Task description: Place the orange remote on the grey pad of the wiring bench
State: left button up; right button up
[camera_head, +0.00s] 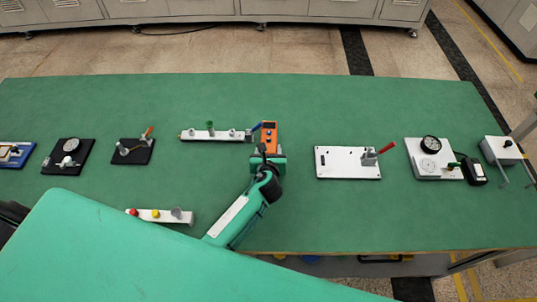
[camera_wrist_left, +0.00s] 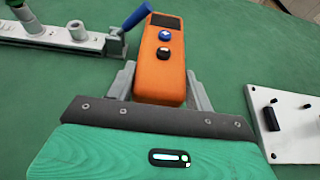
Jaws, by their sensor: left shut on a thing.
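The orange remote (camera_head: 270,132) has a dark screen at its far end and blue and black knobs. It is in the middle of the green bench in the head view. In the left wrist view the remote (camera_wrist_left: 163,68) points away from me, its near end between the grey fingers. My left gripper (camera_head: 268,151) is shut on that near end. I cannot tell whether the remote touches the bench top. I cannot make out a grey pad in either view. My right gripper is not in view.
A white rail with a blue lever (camera_head: 208,135) is close left of the remote. A white plate with a red lever (camera_head: 340,170) is to the right. A small white strip (camera_head: 165,216) lies nearer me. The green bench top (camera_head: 310,105) is clear behind.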

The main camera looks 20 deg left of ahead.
pick_arm(q)
jog(key=s+d+b, duration=0.1)
jog(key=s, duration=0.4)
jog(key=s+d+b, duration=0.1)
jog(key=s+d, duration=0.1)
jog(key=s, duration=0.3)
jog(key=s+d+b, duration=0.1)
jog(key=s+b, duration=0.1)
jog(key=s, duration=0.4)
jog(key=shift+s+d+f, duration=0.1)
jog(key=shift+d, duration=0.2)
jog(key=shift+s+d, duration=0.15)
jog(key=shift+s, duration=0.3)
jog(key=w+a+r+m+h, duration=0.1)
jog(key=a+r, duration=0.3)
jog(key=r, duration=0.4)
jog(key=w+a+r+m+h, duration=0.1)
jog(key=a+r, duration=0.3)
jog(key=r, duration=0.4)
jog(key=shift+a+m+t+h, duration=0.35)
jog(key=shift+m+h, duration=0.25)
jog(key=shift+h, duration=0.3)
jog(key=shift+r, duration=0.1)
